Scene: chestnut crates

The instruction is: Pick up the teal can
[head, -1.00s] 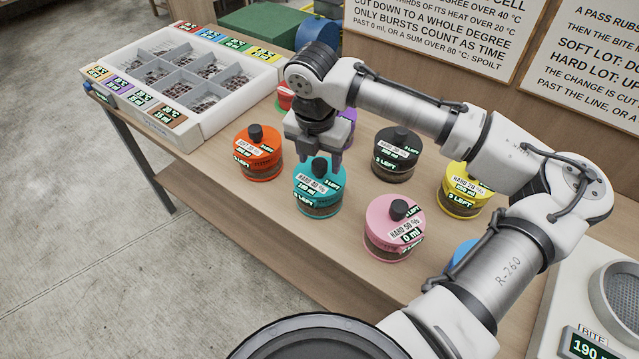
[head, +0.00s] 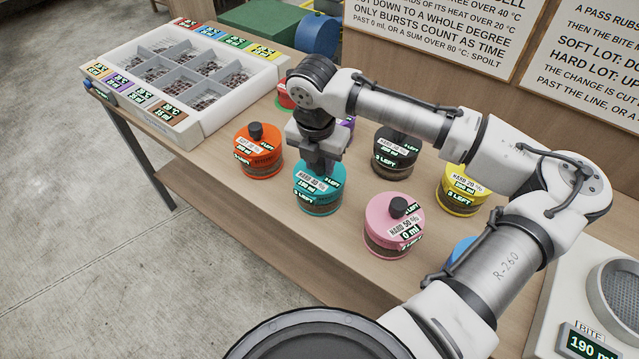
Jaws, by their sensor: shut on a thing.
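The teal can (head: 320,197) stands upright on the wooden table, with labels on its lid and a clear lower band. My gripper (head: 319,167) points down over its lid and is shut on the can's top knob, which the fingers hide. The can looks to be still on the table; I cannot make out a gap under it.
Close around stand an orange can (head: 259,158), a black can (head: 396,160), a pink can (head: 394,232) and a yellow can (head: 461,192). Red, purple and blue cans are partly hidden by my arm. A white sectioned tray (head: 190,128) lies at the left.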

